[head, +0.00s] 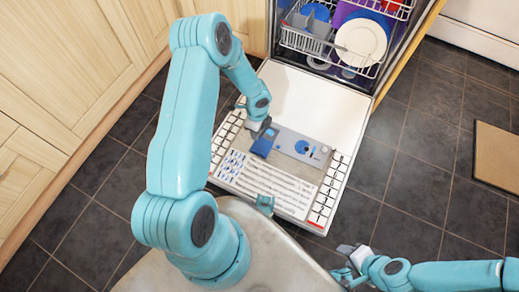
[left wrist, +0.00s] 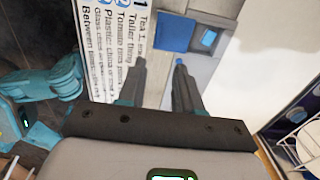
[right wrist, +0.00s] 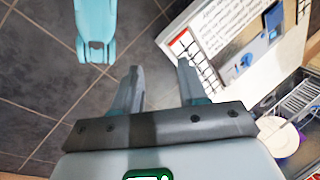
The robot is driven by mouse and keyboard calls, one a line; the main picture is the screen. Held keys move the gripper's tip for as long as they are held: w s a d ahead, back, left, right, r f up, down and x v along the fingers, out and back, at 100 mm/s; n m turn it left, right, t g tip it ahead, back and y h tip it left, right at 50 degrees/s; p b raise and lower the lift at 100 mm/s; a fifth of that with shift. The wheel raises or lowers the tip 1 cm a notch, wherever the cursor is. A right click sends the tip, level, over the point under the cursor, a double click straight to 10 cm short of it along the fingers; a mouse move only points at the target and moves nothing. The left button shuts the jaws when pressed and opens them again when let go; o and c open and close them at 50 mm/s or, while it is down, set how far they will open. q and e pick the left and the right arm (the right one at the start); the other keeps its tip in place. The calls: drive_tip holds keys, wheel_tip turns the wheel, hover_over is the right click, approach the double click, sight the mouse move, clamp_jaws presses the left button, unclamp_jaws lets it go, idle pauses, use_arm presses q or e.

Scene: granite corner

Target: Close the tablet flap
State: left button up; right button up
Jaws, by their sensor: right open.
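The grey dispenser panel (head: 285,146) is set in the lowered dishwasher door (head: 300,95). The blue tablet flap (head: 262,146) lies toward its left side; it also shows in the left wrist view (left wrist: 174,33), beside a grey recess (left wrist: 206,40) with a blue piece in it. The flap seems to lie beside the recess, not over it. My left gripper (left wrist: 155,78) is open and empty just above the panel, close to the flap; in the head view (head: 254,126) its arm partly hides it. My right gripper (right wrist: 158,70) is open and empty, off the door's lower right corner (head: 345,262).
Dishwasher racks with a white plate (head: 362,40) and a grey cutlery basket (head: 306,40) stand behind the door. Wooden cabinets (head: 70,60) line the left. A brown mat (head: 497,155) lies on the dark tiled floor (head: 420,150) at the right, which is otherwise free.

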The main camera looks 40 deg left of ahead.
use_arm(q)
drive_tip(key=f+b, duration=0.3)
drive_tip(key=f, duration=0.4)
drive_tip(key=f+b, duration=0.3)
drive_tip(key=f, duration=0.4)
drive_tip(key=shift+s+a+f, duration=0.1)
drive_tip(key=shift+s+f, duration=0.1)
drive_tip(key=shift+f, duration=0.65)
use_arm(e)
wheel_tip(320, 180, down, 6)
drive_tip(key=w+d, duration=0.1)
drive_tip(key=shift+w+t, duration=0.2)
drive_tip(key=shift+t, duration=0.2)
use_arm(q)
clamp_jaws()
